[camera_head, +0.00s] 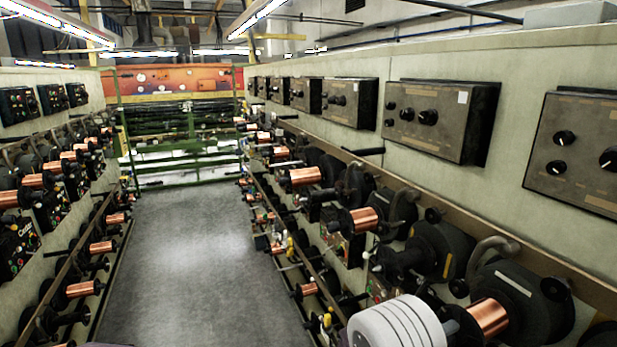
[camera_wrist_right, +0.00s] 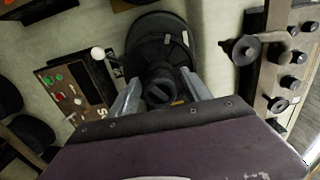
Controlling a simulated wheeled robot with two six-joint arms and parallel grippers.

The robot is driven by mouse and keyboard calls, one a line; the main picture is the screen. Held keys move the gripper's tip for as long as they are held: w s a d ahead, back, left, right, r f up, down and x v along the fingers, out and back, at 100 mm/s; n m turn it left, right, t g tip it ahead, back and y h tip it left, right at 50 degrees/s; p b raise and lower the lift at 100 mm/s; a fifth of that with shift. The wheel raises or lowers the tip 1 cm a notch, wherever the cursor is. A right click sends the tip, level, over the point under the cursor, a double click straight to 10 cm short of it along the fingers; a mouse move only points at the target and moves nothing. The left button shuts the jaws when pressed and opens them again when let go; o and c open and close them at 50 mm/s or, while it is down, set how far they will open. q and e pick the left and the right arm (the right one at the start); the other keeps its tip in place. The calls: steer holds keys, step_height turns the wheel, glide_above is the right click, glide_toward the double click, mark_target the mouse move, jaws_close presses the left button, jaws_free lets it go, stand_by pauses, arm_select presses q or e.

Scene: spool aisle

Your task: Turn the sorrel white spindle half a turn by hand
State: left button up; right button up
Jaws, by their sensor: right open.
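In the right wrist view a dark spindle (camera_wrist_right: 160,92) with a round, slotted end sits in front of a wide black disc (camera_wrist_right: 150,35) with pale marks. My right gripper (camera_wrist_right: 160,72) is open, with one grey finger on each side of the spindle. I cannot tell whether the fingers touch it. No clear sorrel and white colouring shows on it, only pale marks and a small orange patch. In the head view a bare black spindle (camera_head: 400,260) stands in the right-hand row, perhaps the same one. The right gripper is not visible there. My left gripper is not in view.
A control box (camera_wrist_right: 72,92) with coloured buttons and a white ball knob (camera_wrist_right: 97,54) are left of the spindle. A copper spool (camera_head: 488,317) is nearby. Grey control boxes (camera_head: 440,118) line the wall above. The aisle floor (camera_head: 190,260) is clear.

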steer(key=c, duration=1.2)
steer(key=n, duration=0.4)
steer(key=shift+n, duration=0.3)
steer(key=n, duration=0.3)
steer(key=shift+n, duration=0.3)
steer(key=o, duration=1.4)
steer(key=shift+o, duration=0.2)
